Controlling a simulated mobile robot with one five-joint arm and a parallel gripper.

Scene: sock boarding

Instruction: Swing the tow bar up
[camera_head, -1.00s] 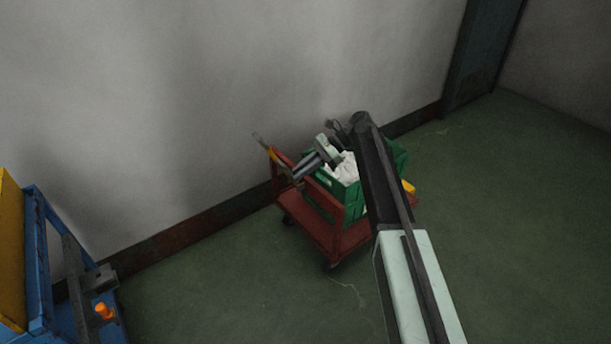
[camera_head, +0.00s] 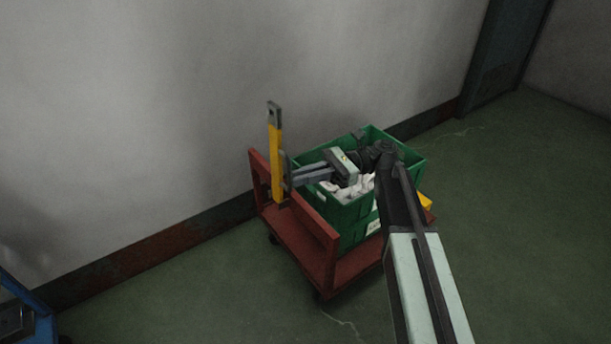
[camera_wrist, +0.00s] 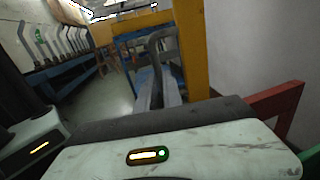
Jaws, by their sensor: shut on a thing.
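The tow bar (camera_head: 275,160) is a yellow bar with a grey end, standing nearly upright at the left end of the red cart (camera_head: 318,250). In the wrist view the yellow bar (camera_wrist: 192,48) rises just right of my fingers. My gripper (camera_head: 290,180) reaches left over the cart and is shut on the tow bar's dark grey side handle. That handle (camera_wrist: 155,42) shows as a curved loop at my fingertips (camera_wrist: 158,92) in the wrist view. The exact contact is small and partly hidden.
A green crate (camera_head: 350,212) with white cloth (camera_head: 362,187) stands on the cart under my arm. The wall (camera_head: 150,110) is close behind. A blue frame (camera_head: 25,300) is at lower left. Floor in front is clear. The wrist view shows a blue bench (camera_wrist: 60,72) with several upright forms.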

